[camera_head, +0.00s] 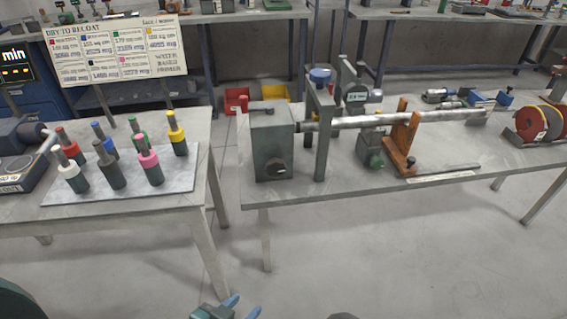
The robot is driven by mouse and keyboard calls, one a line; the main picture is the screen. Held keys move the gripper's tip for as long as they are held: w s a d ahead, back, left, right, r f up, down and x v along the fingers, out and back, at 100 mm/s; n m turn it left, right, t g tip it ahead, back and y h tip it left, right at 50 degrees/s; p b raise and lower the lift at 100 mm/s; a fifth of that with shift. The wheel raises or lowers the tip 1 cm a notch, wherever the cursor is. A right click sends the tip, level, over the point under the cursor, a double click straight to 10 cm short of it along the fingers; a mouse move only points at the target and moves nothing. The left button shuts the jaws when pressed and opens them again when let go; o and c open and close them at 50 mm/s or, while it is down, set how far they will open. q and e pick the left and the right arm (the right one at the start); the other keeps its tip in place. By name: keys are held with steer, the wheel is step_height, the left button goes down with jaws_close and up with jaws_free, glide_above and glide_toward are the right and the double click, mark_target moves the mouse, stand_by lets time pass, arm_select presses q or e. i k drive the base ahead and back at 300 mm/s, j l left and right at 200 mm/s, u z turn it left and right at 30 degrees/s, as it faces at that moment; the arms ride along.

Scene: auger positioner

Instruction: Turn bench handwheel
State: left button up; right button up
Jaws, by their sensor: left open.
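The auger positioner stands on the right bench (290,205). At its left end is a grey-green box (262,138) with a round dark knob (275,168) low on its front. I cannot tell for sure which part is the handwheel. A long metal shaft (385,119) runs right from the box, past an upright grey frame (321,130) and an orange-brown stand (399,142). My left gripper (243,306) shows at the bottom edge with its blue fingertips apart. It looks empty, well below and in front of the bench. My right gripper is not in view.
The left table (120,215) bears a pale tray (180,187) with several colour-topped tools, near a printed sign (115,48). Red-and-dark discs (530,122) stand at the right bench's far right. A gap separates the tables. The floor (350,255) ahead is clear.

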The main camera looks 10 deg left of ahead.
mark_target(275, 168)
steer(key=i+l, duration=0.1)
steer(key=l, duration=0.25)
steer(key=i+l+u, duration=0.1)
steer(key=l, duration=0.25)
steer(key=i+l, duration=0.1)
steer(key=l, duration=0.2)
steer(key=i+l+u, duration=0.1)
steer(key=l, duration=0.25)
